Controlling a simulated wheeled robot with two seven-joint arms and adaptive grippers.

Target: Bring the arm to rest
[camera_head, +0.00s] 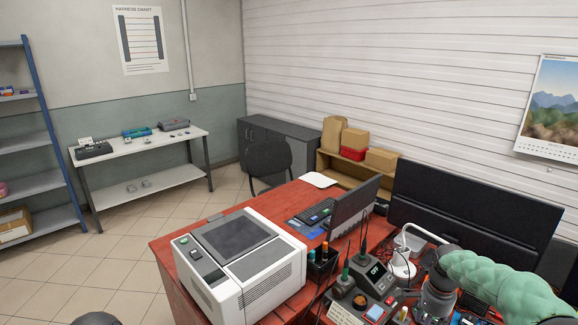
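My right arm, in a pale green padded sleeve (500,285), reaches in from the lower right over the desk. It ends in a dark grey wrist part (437,292) that points down near the desk's right side. The fingertips of my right gripper cannot be made out there, nor whether it holds anything. My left gripper is not in view. Only a dark rounded shape (96,319) shows at the bottom left edge, and I cannot tell what it is.
The red desk (172,252) holds a white printer-like machine (245,268), a laptop (352,207), a soldering station (373,273), a pen holder (322,268) and a wide dark monitor (470,210). Clutter surrounds the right wrist. A side table (150,185) and open floor lie at left.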

